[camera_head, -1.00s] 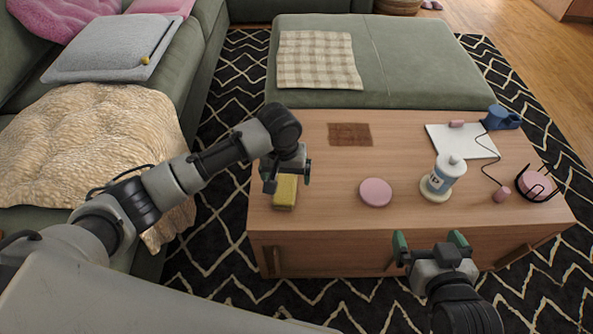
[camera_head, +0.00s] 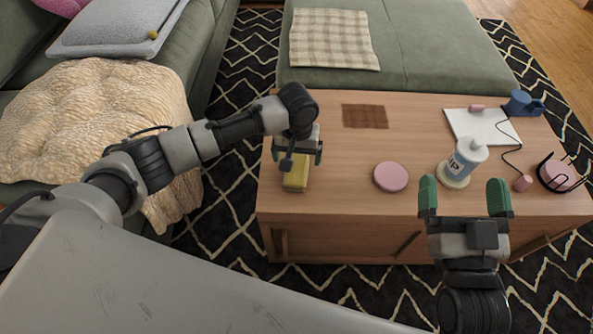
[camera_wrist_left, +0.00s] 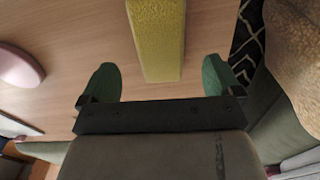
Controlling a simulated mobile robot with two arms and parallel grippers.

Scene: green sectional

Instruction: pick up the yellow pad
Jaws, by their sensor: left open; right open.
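The yellow pad (camera_head: 296,176) is a block lying near the left front of the wooden table (camera_head: 345,215). In the left wrist view the yellow pad (camera_wrist_left: 158,40) runs from the top edge down to the space between the fingers. My left gripper (camera_head: 297,150) is open over the pad's far end, and part of the pad is hidden under it. Its two green fingers (camera_wrist_left: 162,80) stand apart on either side of the pad, with gaps showing. My right gripper (camera_head: 465,196) is open and empty at the table's front edge.
A pink disc (camera_head: 391,177) lies right of the pad. A white bottle (camera_head: 466,160) stands on a round coaster near my right gripper. Behind are a brown mat (camera_head: 365,116), a white sheet (camera_head: 470,125) and a blue mug (camera_head: 523,103). A sofa flanks the left.

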